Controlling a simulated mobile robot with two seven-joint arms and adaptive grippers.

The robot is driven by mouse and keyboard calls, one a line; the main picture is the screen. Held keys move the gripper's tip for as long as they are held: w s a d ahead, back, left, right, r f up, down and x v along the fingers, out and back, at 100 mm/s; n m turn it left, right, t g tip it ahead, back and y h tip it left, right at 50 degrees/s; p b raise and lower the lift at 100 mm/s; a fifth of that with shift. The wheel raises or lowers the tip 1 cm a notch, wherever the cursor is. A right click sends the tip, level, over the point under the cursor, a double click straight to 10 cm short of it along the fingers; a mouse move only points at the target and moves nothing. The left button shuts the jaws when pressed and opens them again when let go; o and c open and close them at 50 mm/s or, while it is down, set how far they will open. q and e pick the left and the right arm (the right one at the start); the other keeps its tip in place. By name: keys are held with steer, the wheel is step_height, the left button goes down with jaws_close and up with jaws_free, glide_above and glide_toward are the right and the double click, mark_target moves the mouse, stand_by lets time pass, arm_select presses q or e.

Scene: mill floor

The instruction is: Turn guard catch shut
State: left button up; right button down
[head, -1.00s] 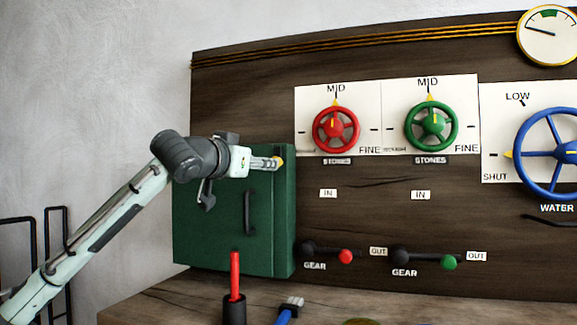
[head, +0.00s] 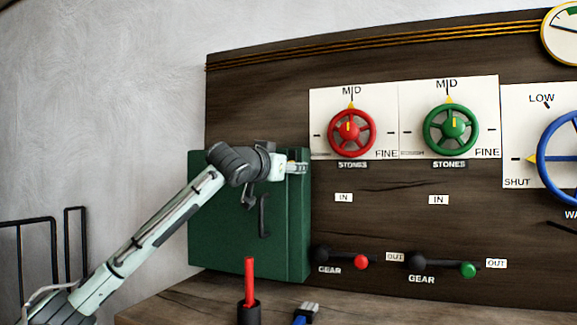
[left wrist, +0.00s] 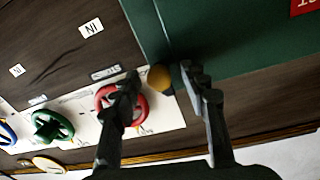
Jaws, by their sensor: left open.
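The green guard box (head: 225,220) with a black handle (head: 264,216) is mounted at the left of the dark panel, its door looking closed. A round orange-yellow knob, which looks like the catch (left wrist: 160,78), sits at the box's edge in the left wrist view. My left gripper (head: 300,167) is at the box's upper right corner. In the left wrist view its open fingers (left wrist: 160,80) stand on either side of the knob; I cannot tell if they touch it. In the head view the gripper hides the knob. My right gripper is not in view.
Red (head: 352,133) and green (head: 451,130) stone handwheels are right of the box. Red-knobbed (head: 361,262) and green-knobbed (head: 467,270) gear levers sit below. A red-handled tool in a black holder (head: 249,312) and a blue-handled brush (head: 303,315) stand on the bench in front.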

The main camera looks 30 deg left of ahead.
arm_select(q)
jaws_close()
stand_by(0.3)
steer(key=shift+f+n+y+p, duration=0.1)
steer(key=shift+n+y+p, duration=0.4)
steer(key=shift+n, duration=4.2)
steer(key=shift+f+n+y+p, duration=0.15)
steer(key=shift+n+p, duration=0.6)
steer(key=shift+n, duration=3.95)
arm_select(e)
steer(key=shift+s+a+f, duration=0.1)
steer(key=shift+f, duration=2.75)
